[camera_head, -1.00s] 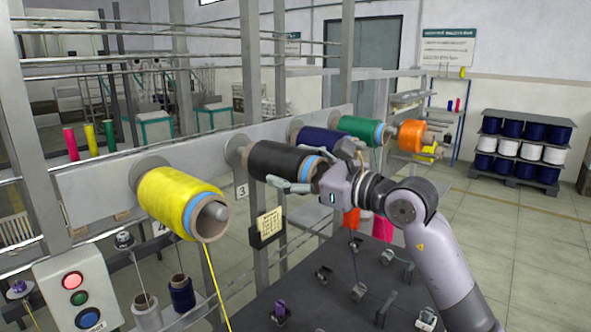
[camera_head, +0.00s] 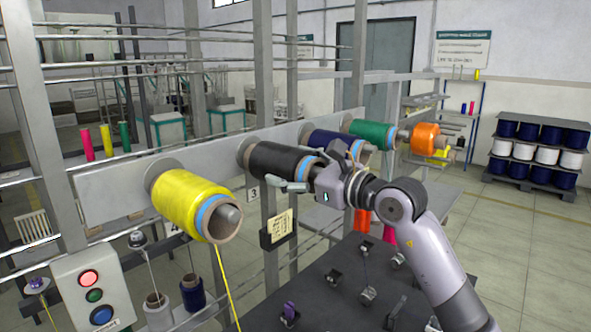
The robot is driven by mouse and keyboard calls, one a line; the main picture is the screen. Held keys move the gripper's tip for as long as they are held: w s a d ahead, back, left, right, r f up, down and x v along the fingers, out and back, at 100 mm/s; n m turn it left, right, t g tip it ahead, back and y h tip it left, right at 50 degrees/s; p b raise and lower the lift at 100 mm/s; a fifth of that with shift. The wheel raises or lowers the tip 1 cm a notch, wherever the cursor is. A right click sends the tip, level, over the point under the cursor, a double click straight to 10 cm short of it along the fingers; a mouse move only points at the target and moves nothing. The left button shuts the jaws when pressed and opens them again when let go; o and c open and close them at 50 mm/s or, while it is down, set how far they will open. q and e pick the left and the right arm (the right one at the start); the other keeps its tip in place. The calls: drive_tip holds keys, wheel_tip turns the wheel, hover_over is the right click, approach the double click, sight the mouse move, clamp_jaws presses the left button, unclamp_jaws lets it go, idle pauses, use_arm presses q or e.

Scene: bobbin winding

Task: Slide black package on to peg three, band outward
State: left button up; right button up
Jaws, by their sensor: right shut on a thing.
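The black package (camera_head: 275,160) sits on the peg at the plate marked 3, lying level with its inner end close to the round disc on the grey rail (camera_head: 110,197). Its blue band (camera_head: 306,167) is at the outer end, facing away from the rail. My right gripper (camera_head: 312,172) is shut on the outer end of the black package, with one finger showing below it. The peg tip is hidden by my gripper. My left gripper is not in view.
A yellow package (camera_head: 187,203) is on the peg to the left, with thread hanging down. Blue (camera_head: 322,143), green (camera_head: 369,133) and orange (camera_head: 424,138) packages are on pegs to the right. A control box (camera_head: 95,290) with buttons stands at the lower left.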

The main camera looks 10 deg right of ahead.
drive_tip(key=shift+d+r, duration=0.1)
drive_tip(key=shift+r, duration=0.55)
drive_tip(key=shift+f+b, duration=0.45)
drive_tip(key=shift+f, duration=0.05)
